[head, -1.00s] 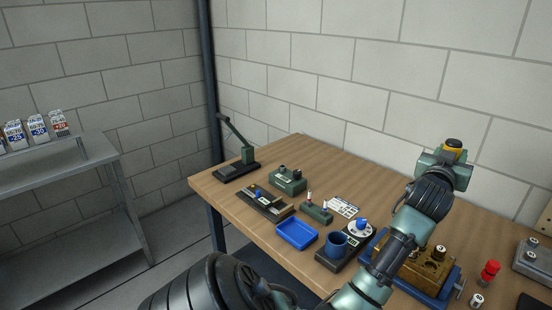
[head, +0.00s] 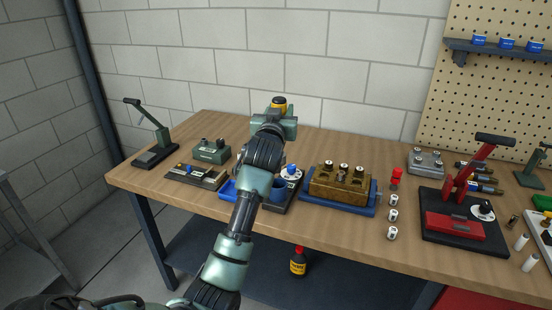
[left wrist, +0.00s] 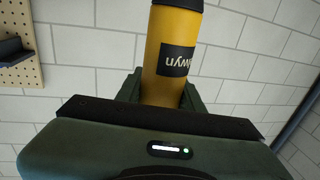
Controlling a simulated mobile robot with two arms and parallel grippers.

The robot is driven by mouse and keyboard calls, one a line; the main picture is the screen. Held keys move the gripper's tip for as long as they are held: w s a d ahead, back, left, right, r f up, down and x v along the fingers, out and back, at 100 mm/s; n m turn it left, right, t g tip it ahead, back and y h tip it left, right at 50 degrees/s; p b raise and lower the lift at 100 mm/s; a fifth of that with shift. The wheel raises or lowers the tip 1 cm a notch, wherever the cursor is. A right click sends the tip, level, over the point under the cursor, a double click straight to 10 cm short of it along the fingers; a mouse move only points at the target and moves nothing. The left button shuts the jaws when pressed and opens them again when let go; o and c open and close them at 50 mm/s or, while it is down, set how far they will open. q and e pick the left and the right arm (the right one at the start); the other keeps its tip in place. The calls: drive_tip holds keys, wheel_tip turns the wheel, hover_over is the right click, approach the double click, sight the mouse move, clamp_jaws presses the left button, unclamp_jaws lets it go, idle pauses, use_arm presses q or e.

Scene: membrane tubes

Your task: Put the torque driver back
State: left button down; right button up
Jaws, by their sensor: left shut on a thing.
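My left gripper (head: 277,112) is held up in front of the wall, above the back of the wooden bench (head: 235,128). It is shut on the torque driver, whose yellow body with a black end (head: 279,102) sticks up from the jaws. In the left wrist view the torque driver (left wrist: 170,62) is a thick yellow cylinder with a black label, between the green fingers (left wrist: 160,88). Its lower part is hidden by the gripper. My right gripper is not in view.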

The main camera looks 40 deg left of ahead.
use_arm(q)
wheel_tip(320, 180, down, 8)
drive_tip(key=shift+s+r, duration=0.15)
drive_tip(key=shift+r, duration=0.1)
wheel_tip(320, 180, down, 5)
drive_tip(key=shift+f, duration=0.15)
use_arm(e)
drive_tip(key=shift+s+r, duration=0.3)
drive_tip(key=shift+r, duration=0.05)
use_arm(q)
drive_tip(key=shift+f, duration=0.1)
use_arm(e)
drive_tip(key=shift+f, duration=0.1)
use_arm(q)
drive_tip(key=c, duration=0.9)
unclamp_jaws()
drive_tip(key=shift+f, duration=0.15)
drive_tip(key=b+v, duration=0.1)
drive_tip(key=v, duration=1.1)
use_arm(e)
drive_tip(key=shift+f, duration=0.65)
